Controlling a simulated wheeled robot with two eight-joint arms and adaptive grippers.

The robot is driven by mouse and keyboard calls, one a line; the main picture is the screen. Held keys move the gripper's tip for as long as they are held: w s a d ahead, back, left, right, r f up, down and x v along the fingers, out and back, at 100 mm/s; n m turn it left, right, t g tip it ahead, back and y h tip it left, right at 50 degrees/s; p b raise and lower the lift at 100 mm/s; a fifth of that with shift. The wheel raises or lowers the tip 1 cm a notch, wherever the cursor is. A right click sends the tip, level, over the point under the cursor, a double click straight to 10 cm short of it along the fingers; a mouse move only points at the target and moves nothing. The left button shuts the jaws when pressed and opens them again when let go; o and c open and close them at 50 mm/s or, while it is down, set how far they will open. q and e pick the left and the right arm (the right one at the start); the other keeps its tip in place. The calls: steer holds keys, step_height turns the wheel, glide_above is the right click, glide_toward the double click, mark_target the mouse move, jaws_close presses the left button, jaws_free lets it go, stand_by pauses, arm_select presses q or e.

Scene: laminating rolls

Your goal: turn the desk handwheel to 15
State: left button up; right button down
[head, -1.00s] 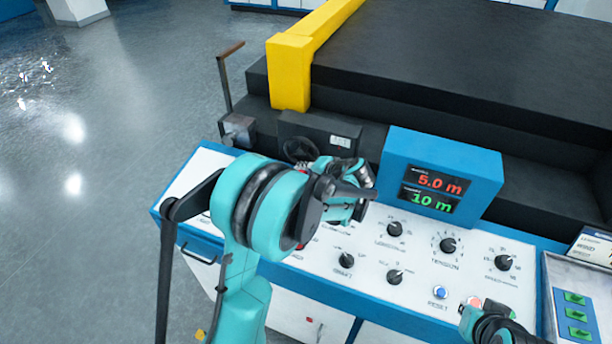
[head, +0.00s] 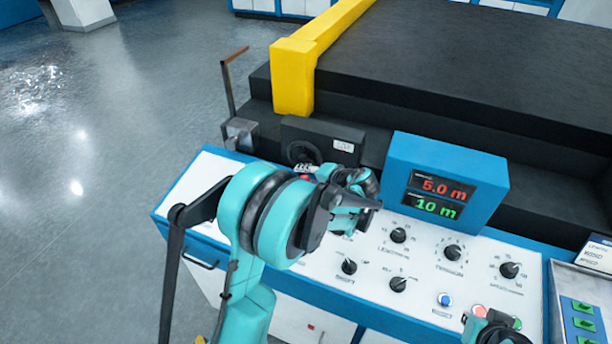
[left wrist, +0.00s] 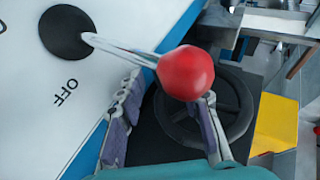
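The dark handwheel (head: 303,152) is on a black housing at the desk's back edge, left of the display, partly hidden by my left arm. It also shows in the left wrist view (left wrist: 247,104), behind my right-hand finger. My left gripper (left wrist: 168,112) has its fingers spread with nothing gripped. A red ball knob (left wrist: 185,72) on a thin lever covers part of the space before the fingers; I cannot tell whether it touches them. The display (head: 440,195) reads 5.0 m in red and 10 m in green. My right gripper (head: 490,328) is partly cut off at bottom right.
A yellow post (head: 293,80) and black machine (head: 450,60) stand behind. A tray with green switches (head: 583,305) is at right. Open floor lies left.

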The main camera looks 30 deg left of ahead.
arm_select(q)
steer(key=v, duration=1.2)
steer(key=shift+s, duration=0.1)
steer(key=s+d+f+n+t+h, duration=0.1)
steer(key=s+h, duration=0.4)
steer(key=s, duration=0.5)
steer(key=s+d+f+t+h+b, duration=0.1)
steer(key=s+h, duration=0.4)
steer(key=s, duration=0.6)
steer(key=shift+s+d+f+n+t+h, duration=0.35)
steer(key=shift+d+f, duration=0.4)
steer(key=shift+d, duration=0.5)
